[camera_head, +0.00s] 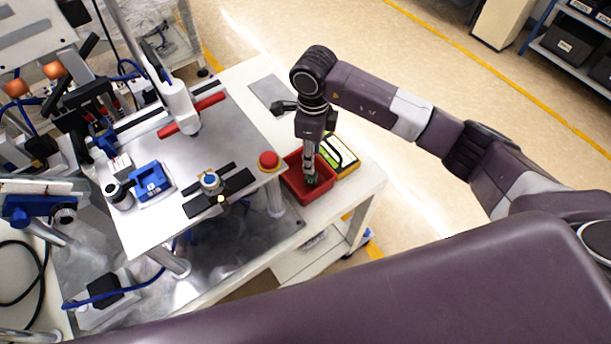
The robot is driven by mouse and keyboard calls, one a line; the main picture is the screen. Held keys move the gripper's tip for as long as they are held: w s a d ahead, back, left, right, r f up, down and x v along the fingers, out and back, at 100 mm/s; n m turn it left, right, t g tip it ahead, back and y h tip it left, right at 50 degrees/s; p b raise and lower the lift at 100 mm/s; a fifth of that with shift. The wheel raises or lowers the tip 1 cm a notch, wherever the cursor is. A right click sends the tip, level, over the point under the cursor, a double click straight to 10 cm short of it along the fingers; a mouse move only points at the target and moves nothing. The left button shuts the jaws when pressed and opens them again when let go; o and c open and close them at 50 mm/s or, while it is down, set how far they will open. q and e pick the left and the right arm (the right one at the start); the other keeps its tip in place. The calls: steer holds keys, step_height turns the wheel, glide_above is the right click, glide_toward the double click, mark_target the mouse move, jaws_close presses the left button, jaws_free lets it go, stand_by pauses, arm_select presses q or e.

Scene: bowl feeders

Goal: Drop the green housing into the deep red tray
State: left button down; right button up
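The deep red tray (292,187) stands on the white table at the right of the machine plate. My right gripper (311,179) points straight down into the tray, with its fingertips below the rim level as seen from here. A small dark green patch, possibly the green housing, shows at the fingertips. It is too small to tell whether the fingers grip it or it rests on the tray floor. The gripper and wrist hide part of the tray's inside. My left gripper is not in view.
A yellow-edged box with green and white contents (340,155) stands right behind the tray. A red push button (268,161) on a post is close to the tray's left. A metal machine plate (215,150) with fixtures fills the left. A grey flat plate (268,92) lies behind.

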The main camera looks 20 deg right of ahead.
steer(key=shift+r, duration=0.15)
step_height(320, 180, up, 12)
stand_by(0.6)
steer(key=shift+f, duration=0.2)
